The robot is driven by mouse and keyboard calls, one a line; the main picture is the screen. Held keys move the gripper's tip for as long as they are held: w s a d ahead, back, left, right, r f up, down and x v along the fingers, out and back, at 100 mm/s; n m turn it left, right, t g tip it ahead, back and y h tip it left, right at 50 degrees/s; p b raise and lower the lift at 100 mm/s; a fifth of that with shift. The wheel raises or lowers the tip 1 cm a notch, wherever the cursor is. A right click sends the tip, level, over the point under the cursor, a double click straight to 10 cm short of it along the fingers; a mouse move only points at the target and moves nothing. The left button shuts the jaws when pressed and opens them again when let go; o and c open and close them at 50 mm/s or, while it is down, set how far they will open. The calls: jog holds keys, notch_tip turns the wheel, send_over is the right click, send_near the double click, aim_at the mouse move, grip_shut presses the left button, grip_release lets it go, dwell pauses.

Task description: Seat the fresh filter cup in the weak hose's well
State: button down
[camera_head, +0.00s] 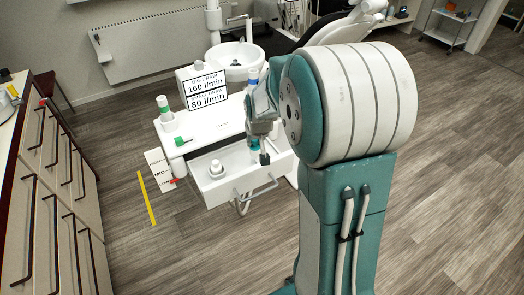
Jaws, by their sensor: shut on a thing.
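My gripper (263,152) points down over the right side of an open white drawer (226,192). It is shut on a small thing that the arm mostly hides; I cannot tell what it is. A white cup-shaped piece (216,169) stands upright in the drawer, left of my gripper and apart from it. A green-banded holder with a white top (165,108) stands at the left of the white unit's top (203,127). The wells and hoses are not clear.
A sign (208,90) reads 160 l/min above 80 l/min. A green knob (181,142) is at the unit's left front. A white labelled card (160,168) and a yellow strip (147,198) are left of the drawer. A basin (236,56) stands behind. Floor is clear in front.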

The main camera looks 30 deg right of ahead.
jog(key=d+f, duration=0.1)
jog(key=w+d+f, duration=0.1)
jog(key=d+f, duration=0.1)
jog(key=shift+f, duration=0.15)
notch_tip(320, 180, down, 4)
jog(key=shift+d+r, duration=0.15)
jog(key=shift+r, duration=0.1)
jog(key=c, duration=0.5)
grip_release()
jog(key=shift+c, duration=0.2)
jog(key=shift+r, duration=0.15)
